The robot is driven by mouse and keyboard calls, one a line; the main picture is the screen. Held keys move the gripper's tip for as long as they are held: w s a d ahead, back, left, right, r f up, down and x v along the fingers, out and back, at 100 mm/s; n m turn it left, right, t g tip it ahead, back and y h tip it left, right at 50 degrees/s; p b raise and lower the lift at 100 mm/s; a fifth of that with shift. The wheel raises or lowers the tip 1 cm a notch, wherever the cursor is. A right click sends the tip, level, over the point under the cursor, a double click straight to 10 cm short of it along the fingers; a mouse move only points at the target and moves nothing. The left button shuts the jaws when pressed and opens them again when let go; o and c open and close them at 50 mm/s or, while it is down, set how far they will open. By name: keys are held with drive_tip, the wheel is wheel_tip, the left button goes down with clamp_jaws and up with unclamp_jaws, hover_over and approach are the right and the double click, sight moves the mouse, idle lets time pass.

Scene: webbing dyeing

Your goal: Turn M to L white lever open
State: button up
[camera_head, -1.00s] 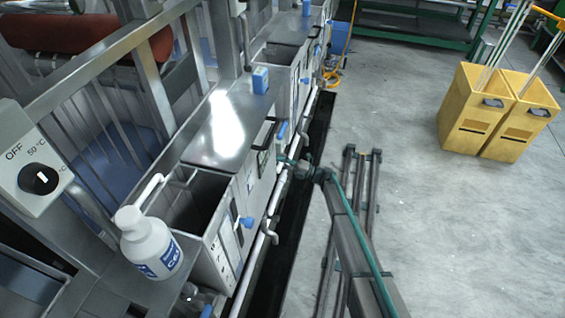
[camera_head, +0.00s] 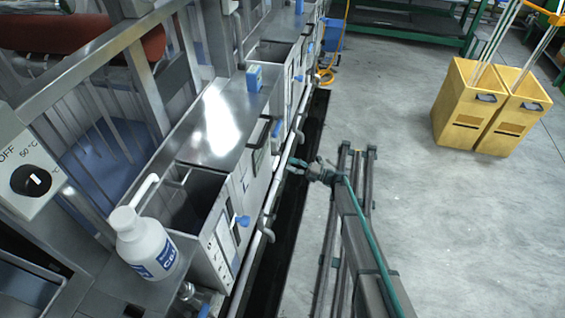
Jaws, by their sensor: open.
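A row of grey steel tanks runs along the left. One tank (camera_head: 247,178) carries a letter L on its front. A white pipe (camera_head: 272,200) runs low along the tank fronts, with small bent white pieces on it, one of them (camera_head: 266,234) near the front tank. I cannot tell surely which piece is the M to L lever or how it is turned. My gripper (camera_head: 297,163) is open, just right of the pipe by the L tank, with a small gap that is hard to judge. Its fingers are small and point left.
Blue handles (camera_head: 243,221) stick out from the tank fronts. A white bottle (camera_head: 145,243) stands at the lower left beside a dial box (camera_head: 32,180). Yellow bins (camera_head: 470,120) with rods stand at the right. The grey floor between is clear.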

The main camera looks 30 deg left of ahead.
drive_tip(key=shift+v, duration=2.25)
drive_tip(key=s+d+f+n+g+h, duration=0.1)
drive_tip(key=s+d+f+n+h, duration=0.55)
drive_tip(key=s+d+n, duration=0.55)
drive_tip(key=s+d+f+n+h, duration=0.6)
drive_tip(key=s+d+f+n, duration=0.3)
drive_tip(key=s+n, duration=0.45)
drive_tip(key=s+d+r+n+h, duration=0.3)
drive_tip(key=s+d+n, duration=0.1)
drive_tip(key=s+d, duration=1.1)
drive_tip(key=s+d+r+n+g+h, duration=0.1)
drive_tip(key=s+d+r+n+h, duration=0.2)
drive_tip(key=s+d, duration=1.2)
drive_tip(key=shift+s+n+h, duration=0.55)
drive_tip(key=shift+s, duration=0.1)
